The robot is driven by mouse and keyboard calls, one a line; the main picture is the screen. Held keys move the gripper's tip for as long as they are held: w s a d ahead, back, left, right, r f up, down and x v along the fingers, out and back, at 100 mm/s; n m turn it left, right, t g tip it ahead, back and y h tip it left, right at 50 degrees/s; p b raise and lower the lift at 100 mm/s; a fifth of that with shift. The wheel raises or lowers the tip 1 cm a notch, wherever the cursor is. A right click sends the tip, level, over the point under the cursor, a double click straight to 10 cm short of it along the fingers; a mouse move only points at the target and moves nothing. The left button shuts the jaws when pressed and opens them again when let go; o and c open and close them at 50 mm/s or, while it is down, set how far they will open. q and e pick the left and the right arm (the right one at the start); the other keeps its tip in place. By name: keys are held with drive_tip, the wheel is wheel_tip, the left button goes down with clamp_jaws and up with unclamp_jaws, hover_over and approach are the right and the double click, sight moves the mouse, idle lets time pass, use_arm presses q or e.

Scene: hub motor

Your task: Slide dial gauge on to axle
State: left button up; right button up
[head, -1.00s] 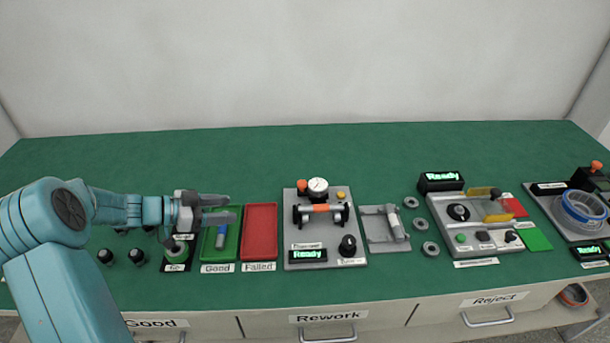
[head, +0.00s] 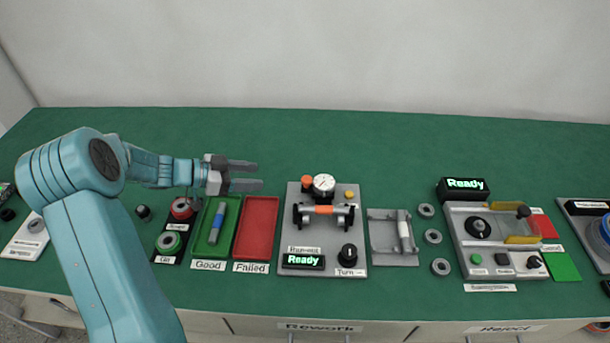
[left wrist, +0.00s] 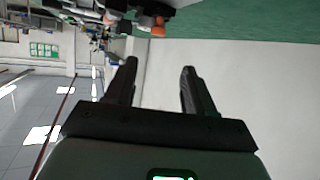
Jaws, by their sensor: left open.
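The dial gauge (head: 324,184) has a round white face and sits at the back of the grey run-out fixture (head: 293,262), beside an orange knob (head: 306,181). The axle (head: 324,210), with an orange middle band, lies across two black supports just in front of the gauge. My left gripper (head: 258,174) is open and empty, above the trays and to the left of the fixture, its fingers pointing right. The left wrist view also shows the open fingers (left wrist: 160,78) with nothing between them. My right gripper is not in view.
A green Good tray (head: 201,245) holding a blue-and-grey part and a red Failed tray (head: 257,228) lie below the left gripper. Right of the fixture are a grey holder (head: 381,243), several grey rings (head: 433,236) and another station (head: 490,270). The table's back strip is clear.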

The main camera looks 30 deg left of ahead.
sight(306, 179)
use_arm(q)
drive_tip(key=x, duration=1.3)
drive_tip(key=shift+d+r+p, duration=0.1)
drive_tip(key=shift+d+p, duration=0.2)
drive_tip(key=shift+d, duration=0.15)
drive_tip(key=shift+w+d+f, duration=0.15)
drive_tip(key=shift+w+f, duration=0.15)
drive_tip(key=shift+w, duration=0.2)
drive_tip(key=shift+s, duration=0.1)
drive_tip(key=shift+r, duration=0.1)
drive_tip(key=shift+c, duration=0.3)
clamp_jaws()
